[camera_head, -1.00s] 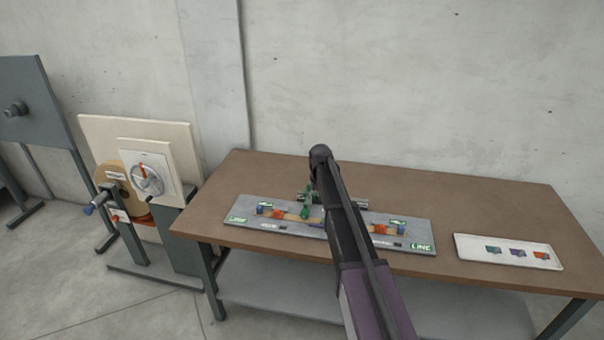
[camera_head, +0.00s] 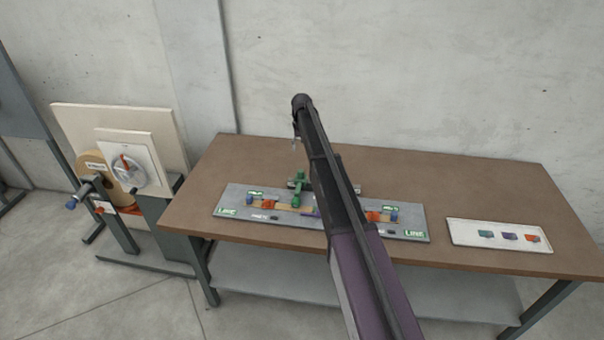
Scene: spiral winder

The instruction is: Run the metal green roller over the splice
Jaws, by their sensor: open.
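The green roller (camera_head: 298,186) rests at the back middle of the grey splicing plate (camera_head: 240,207), by a metal bar. A tan strip (camera_head: 285,207) runs along the plate between blue and orange clamps. A purple piece (camera_head: 311,212) shows on the strip just left of my arm; I cannot tell exactly where the splice lies, as my arm hides part of the strip. My gripper (camera_head: 295,145) hangs above and behind the roller, apart from it. It is open and empty, mostly hidden by the arm.
A white tray (camera_head: 460,236) with teal, purple and orange pieces lies on the right of the brown table (camera_head: 480,185). The table behind the plate is clear. A winder with a tan reel (camera_head: 94,160) and a crank dial stands left of the table.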

